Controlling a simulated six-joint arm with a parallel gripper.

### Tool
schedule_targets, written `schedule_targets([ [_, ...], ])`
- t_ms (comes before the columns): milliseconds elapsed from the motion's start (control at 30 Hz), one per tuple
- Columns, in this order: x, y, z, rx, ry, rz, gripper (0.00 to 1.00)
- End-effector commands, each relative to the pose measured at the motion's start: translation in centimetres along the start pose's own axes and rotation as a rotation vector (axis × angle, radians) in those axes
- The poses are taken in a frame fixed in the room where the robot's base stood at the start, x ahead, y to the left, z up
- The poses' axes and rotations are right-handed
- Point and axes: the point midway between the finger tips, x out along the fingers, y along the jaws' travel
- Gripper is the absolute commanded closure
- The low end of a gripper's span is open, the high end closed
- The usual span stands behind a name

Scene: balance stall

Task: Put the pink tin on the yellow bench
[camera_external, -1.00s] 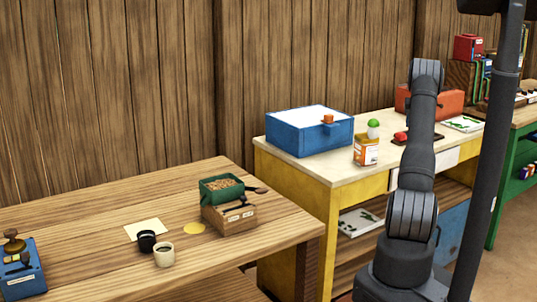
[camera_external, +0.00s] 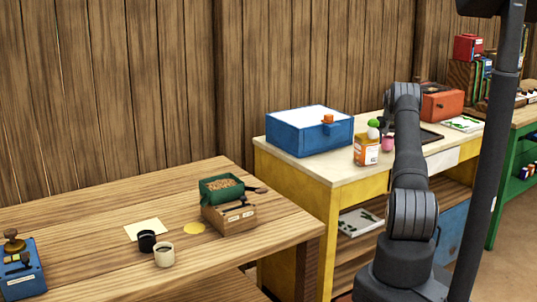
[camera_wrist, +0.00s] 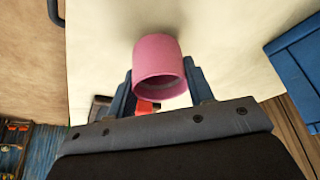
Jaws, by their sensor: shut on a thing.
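The pink tin (camera_wrist: 158,62) is held between the two fingers of my gripper (camera_wrist: 160,88), its open mouth facing the wrist camera. In the external view the tin (camera_external: 387,144) shows as a small pink shape at the top of the yellow bench (camera_external: 340,190), just right of an orange-and-white box. The bench's pale top (camera_wrist: 225,35) lies behind the tin in the wrist view. I cannot tell whether the tin touches the bench top. My arm hides most of the gripper in the external view.
The orange-and-white box (camera_external: 366,150), with a green and white thing behind it, stands close left of the tin. A blue box (camera_external: 309,131) is further left. A dark tray (camera_external: 430,136) and a red-orange box (camera_external: 441,103) lie to the right. The bench's front left top is clear.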

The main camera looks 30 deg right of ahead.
Motion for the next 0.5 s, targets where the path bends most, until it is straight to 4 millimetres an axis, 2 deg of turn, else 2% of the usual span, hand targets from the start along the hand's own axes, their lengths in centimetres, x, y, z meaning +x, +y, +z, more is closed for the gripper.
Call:
schedule_targets([
  [100,1.06,0.02,0.44,0.000,0.001,0.000,0.78],
  [433,1.35,0.04,0.58,0.000,0.000,0.000,0.78],
  [467,1.38,0.04,0.59,0.000,0.000,0.000,0.50],
  [500,1.35,0.04,0.57,0.000,0.001,0.000,0.43],
])
